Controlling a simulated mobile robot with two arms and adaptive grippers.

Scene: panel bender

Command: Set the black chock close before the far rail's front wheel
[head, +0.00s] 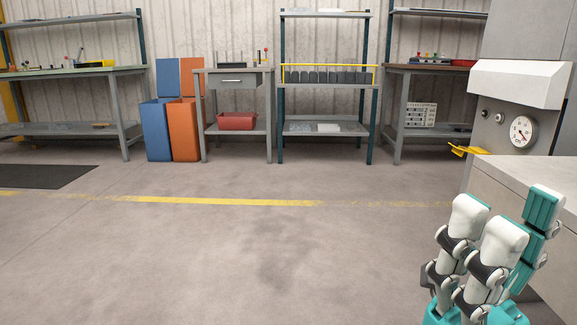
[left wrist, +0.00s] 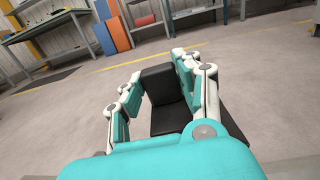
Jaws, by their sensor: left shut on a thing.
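The black chock (left wrist: 163,80) shows in the left wrist view between the fingers of my left gripper (left wrist: 160,85). The gripper is shut on it, with fingers on both sides. The fingers and the teal palm hide part of the chock. The floor shows beyond it. My left gripper is out of the head view. My right gripper (head: 517,212) is at the lower right of the head view, fingers pointing up, open and empty. The far rail and its front wheel are not seen in either view.
A grey machine with a dial gauge (head: 522,131) and a grey block (head: 520,178) stand at the right. Workbenches, a shelf rack (head: 325,127), and blue (head: 156,130) and orange bins (head: 184,130) line the wall. The floor with the yellow line (head: 220,201) is clear.

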